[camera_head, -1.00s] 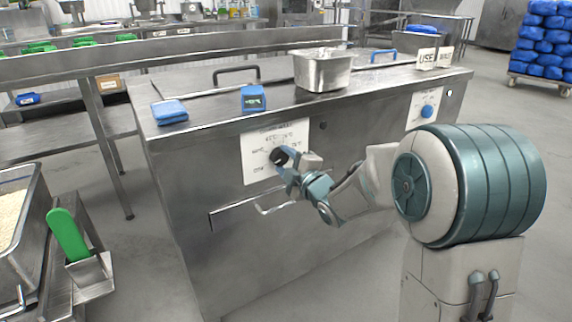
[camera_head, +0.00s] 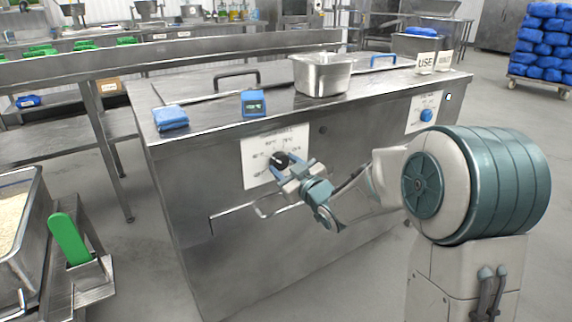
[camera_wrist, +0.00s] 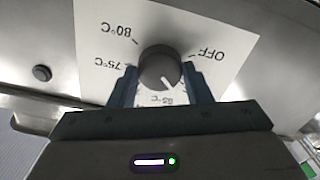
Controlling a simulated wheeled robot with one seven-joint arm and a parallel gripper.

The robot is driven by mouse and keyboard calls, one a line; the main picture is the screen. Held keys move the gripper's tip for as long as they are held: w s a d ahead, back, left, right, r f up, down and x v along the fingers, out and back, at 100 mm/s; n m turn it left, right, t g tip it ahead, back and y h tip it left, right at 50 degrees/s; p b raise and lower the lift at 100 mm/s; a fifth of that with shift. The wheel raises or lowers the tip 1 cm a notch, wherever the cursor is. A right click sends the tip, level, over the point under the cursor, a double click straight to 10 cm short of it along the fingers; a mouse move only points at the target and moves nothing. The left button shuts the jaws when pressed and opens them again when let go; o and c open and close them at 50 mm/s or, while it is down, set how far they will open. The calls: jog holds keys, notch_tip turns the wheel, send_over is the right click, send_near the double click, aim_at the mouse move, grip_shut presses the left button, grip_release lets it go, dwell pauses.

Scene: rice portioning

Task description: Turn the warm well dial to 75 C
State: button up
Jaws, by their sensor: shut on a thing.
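The warm well dial (camera_head: 279,160) is a round black knob on a white label plate (camera_head: 256,149) on the steel counter's front. In the wrist view the dial (camera_wrist: 158,66) appears upside down, among the marks OFF, 75°C, 80°C and one partly covered mark that looks like 65°C. Its white pointer line aims toward that covered mark, not at 75°C. My gripper (camera_head: 290,170) is at the dial; in the wrist view its two fingers (camera_wrist: 162,86) lie on either side of the knob and are shut on it.
A second panel with a blue dial (camera_head: 427,115) is farther right. A bar handle (camera_head: 262,207) sticks out below my gripper.

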jog(key=m+p, duration=0.2)
jog(key=m, duration=0.4)
jog(key=shift+r+p, duration=0.1)
jog(key=shift+p, duration=0.3)
jog(key=m+p, duration=0.3)
jog(key=m, duration=0.3)
jog(key=shift+m+p, duration=0.4)
jog(key=m+p, duration=0.4)
jog(key=m, duration=0.2)
jog(key=shift+d, duration=0.1)
jog(key=m+p, duration=0.3)
jog(key=m, duration=0.2)
jog(key=shift+m+p, duration=0.3)
jog(key=shift+m, duration=0.1)
jog(key=o, duration=1)
